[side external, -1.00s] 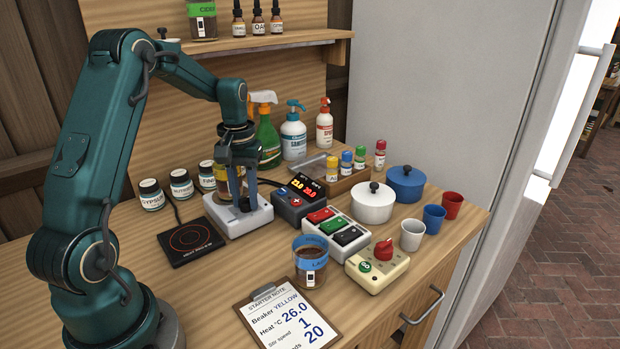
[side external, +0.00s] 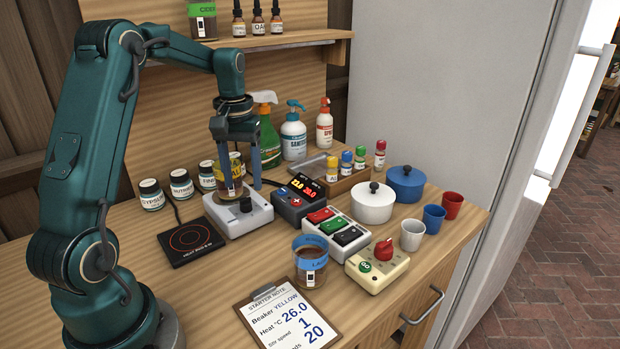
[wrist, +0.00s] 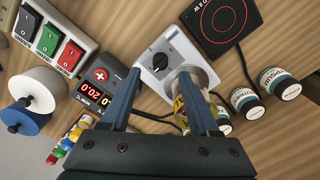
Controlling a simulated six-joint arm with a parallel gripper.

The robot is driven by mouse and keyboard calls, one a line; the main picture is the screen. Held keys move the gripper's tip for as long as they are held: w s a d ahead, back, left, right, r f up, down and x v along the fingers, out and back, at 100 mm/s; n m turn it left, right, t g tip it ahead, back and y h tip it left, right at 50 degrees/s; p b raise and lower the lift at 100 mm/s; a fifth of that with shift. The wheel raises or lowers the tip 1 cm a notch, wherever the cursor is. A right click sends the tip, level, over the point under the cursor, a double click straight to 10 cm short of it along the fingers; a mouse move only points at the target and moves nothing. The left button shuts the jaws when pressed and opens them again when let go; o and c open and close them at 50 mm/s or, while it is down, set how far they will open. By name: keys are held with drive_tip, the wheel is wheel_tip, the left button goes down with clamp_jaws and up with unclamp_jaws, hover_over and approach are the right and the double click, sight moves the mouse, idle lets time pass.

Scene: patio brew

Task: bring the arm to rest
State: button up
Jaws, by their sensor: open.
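My gripper (side external: 239,186) is open and points down at the stirrer in the side view. Its two fingers also show apart in the wrist view (wrist: 160,74). A glass beaker with a yellow band (side external: 236,169) stands upright on the white stirrer (side external: 256,215). One finger partly hides this beaker in both views, and I cannot tell whether it touches the glass. In the wrist view, the beaker (wrist: 185,109) lies behind the right finger and the stirrer's dark knob (wrist: 160,61) shows between the fingers.
A hot plate (side external: 188,241) and several labelled jars (side external: 151,195) are left of the stirrer. A control box with red digits (side external: 299,203) is close on its right. Spray and pump bottles (side external: 293,134) stand behind. A blue-banded beaker (side external: 310,266) stands in front. A shelf (side external: 270,42) is above.

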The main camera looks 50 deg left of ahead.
drive_tip(key=shift+r, duration=0.2)
drive_tip(key=s+d+r+m+t+y, duration=0.1)
drive_tip(key=s+d+r+m+t, duration=0.2)
drive_tip(key=d+r, duration=0.7)
drive_tip(key=s+d+f+m+t+h, duration=0.1)
drive_tip(key=s+d+f+m, duration=0.3)
drive_tip(key=s+d, duration=0.5)
drive_tip(key=shift+d+f+m+t, duration=0.25)
drive_tip(key=shift+f+m+t, duration=0.1)
drive_tip(key=shift+m+t, duration=0.35)
drive_tip(key=shift+s, duration=0.1)
